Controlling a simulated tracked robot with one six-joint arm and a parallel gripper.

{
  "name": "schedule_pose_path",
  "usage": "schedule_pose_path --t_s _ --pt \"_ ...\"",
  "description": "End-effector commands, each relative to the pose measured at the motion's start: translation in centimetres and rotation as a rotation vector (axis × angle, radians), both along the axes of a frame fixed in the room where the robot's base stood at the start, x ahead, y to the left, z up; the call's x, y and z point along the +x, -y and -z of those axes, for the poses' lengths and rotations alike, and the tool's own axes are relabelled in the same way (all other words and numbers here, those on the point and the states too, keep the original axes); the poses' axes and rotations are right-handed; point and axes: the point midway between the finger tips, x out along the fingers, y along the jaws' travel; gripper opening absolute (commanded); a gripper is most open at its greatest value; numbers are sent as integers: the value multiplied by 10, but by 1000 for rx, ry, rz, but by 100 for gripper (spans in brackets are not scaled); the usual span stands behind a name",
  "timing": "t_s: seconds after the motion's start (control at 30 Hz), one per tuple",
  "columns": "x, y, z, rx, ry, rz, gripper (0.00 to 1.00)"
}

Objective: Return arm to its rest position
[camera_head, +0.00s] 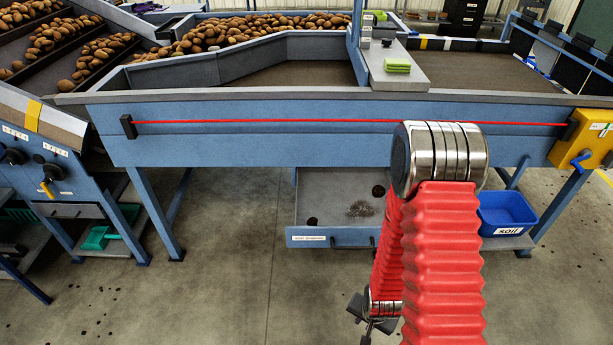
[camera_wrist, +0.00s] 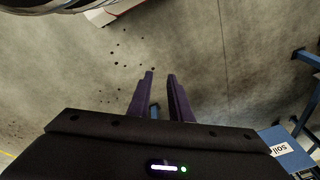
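My arm, with red ribbed sleeves and a silver joint, stands in front of the grader in the head view. My gripper (camera_wrist: 161,74) shows in the wrist view as two dark purple fingers with a gap between them and nothing held. They are above bare concrete floor. In the head view only a small dark part of the gripper end shows low, beside the lower silver joint; its fingers cannot be made out there.
The blue grader frame (camera_head: 250,140) carries a red cord (camera_head: 300,122) along its front. An open drawer (camera_head: 325,205) holds dark lumps and debris. A blue soil bin (camera_head: 506,212) stands right of my arm. A yellow box (camera_head: 580,145) is at the right.

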Motion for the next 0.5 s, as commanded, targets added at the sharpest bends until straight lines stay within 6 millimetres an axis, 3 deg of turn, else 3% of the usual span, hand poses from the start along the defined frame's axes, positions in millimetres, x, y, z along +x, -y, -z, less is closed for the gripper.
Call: schedule_pose_path --t_s 0.5 --pt "-11 -1 -108 -38 -154 -245 19"
